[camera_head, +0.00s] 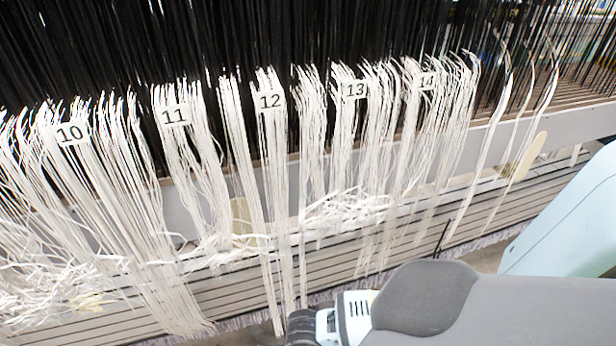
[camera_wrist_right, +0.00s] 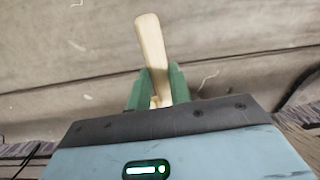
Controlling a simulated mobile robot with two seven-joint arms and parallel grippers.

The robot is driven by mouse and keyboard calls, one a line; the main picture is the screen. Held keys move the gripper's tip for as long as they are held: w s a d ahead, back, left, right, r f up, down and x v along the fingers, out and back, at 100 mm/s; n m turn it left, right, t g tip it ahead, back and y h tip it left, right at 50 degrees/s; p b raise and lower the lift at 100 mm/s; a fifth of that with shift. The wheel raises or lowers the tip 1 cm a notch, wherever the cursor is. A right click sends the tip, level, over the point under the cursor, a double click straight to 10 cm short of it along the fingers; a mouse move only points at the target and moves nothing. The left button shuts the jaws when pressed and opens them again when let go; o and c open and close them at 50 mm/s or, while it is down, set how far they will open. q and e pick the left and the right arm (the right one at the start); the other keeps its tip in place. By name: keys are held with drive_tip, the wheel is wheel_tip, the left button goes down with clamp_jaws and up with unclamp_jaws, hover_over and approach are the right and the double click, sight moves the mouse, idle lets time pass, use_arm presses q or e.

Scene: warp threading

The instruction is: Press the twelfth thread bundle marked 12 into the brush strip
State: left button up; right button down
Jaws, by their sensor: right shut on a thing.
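The thread bundle marked 12 (camera_head: 274,150) is white and hangs down from the dark warp threads, with its number label (camera_head: 270,101) near the top. Its lower end reaches the lower slatted edge, close to my right arm. The brush strip seems to be the grey bristly fringe (camera_head: 240,322) along that edge. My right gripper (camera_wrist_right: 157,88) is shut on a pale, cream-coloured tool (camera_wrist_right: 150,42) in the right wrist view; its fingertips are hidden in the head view. My left gripper is out of view.
Bundles 10 (camera_head: 85,165), 11 (camera_head: 188,150), 13 (camera_head: 343,125) and 14 (camera_head: 440,105) hang on either side. Loose white thread lies tangled on the ledge (camera_head: 345,208). Black warp threads (camera_head: 150,45) fill the back.

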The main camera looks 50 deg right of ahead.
drive_tip(key=w+d+b, duration=0.2)
drive_tip(key=w, duration=0.1)
drive_tip(key=shift+w+f+b, duration=0.15)
drive_tip(key=shift+f+b, duration=0.05)
drive_tip(key=shift+b, duration=0.1)
drive_tip(key=shift+w+d+r+b, duration=0.1)
drive_tip(key=shift+w+d+b, duration=0.35)
drive_tip(key=shift+w, duration=0.15)
drive_tip(key=shift+w+d+r+b, duration=0.1)
drive_tip(key=shift+w+d+b, duration=0.2)
drive_tip(key=shift+w+b, duration=0.25)
drive_tip(key=shift+w, duration=0.1)
drive_tip(key=shift+w+d, duration=0.1)
drive_tip(key=shift+w+d, duration=0.45)
drive_tip(key=shift+w, duration=0.35)
drive_tip(key=shift+w+d, duration=0.4)
drive_tip(key=shift+w, duration=0.25)
drive_tip(key=shift+w+d, duration=0.1)
drive_tip(key=shift+w+d+p, duration=0.15)
drive_tip(key=shift+w+p, duration=0.05)
drive_tip(key=shift+p, duration=0.25)
idle(0.6)
